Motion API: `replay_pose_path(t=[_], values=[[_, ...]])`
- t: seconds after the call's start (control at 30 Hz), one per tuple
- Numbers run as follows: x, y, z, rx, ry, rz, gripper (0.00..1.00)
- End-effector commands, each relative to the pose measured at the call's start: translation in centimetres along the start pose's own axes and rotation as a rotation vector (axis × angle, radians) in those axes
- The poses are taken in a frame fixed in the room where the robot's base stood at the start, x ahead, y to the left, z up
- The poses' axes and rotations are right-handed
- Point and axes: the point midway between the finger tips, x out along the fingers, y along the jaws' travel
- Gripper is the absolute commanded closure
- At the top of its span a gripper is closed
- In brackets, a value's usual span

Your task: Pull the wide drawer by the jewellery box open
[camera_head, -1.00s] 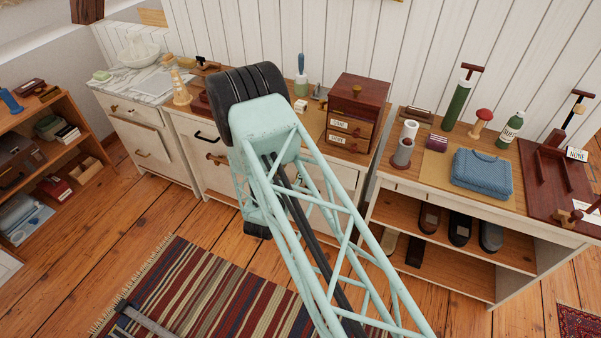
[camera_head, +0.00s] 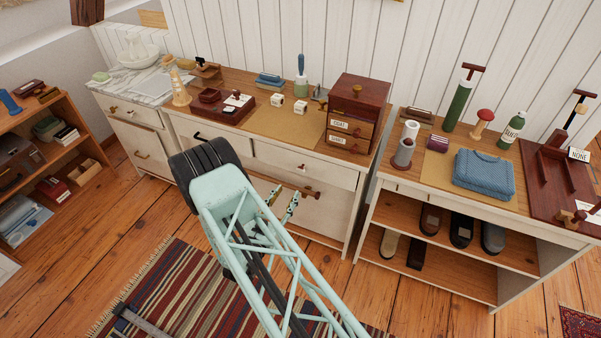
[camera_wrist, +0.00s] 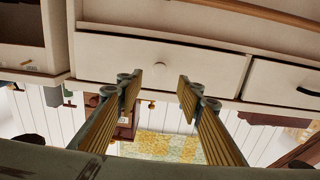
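The jewellery box (camera_head: 357,112), a dark red-brown chest with small labelled drawers, stands on the right end of the cabinet top. My gripper (camera_head: 283,201) is open and empty, below and in front of the drawer in the head view.
A black handle (camera_wrist: 308,92) marks the neighbouring drawer. An open shelf unit (camera_head: 372,213) with shoes stands to the right. A striped rug (camera_head: 180,290) covers the floor in front.

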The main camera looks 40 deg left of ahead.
Motion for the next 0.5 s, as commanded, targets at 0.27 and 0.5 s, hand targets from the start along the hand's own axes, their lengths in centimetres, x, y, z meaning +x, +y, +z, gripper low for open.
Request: replay_pose_path(t=[0.27, 0.5], values=[[0.2, 0.0, 0.0, 0.0, 0.0, 0.0, 0.66], [1.6, 0.0, 0.0, 0.001, 0.0, 0.0, 0.66]])
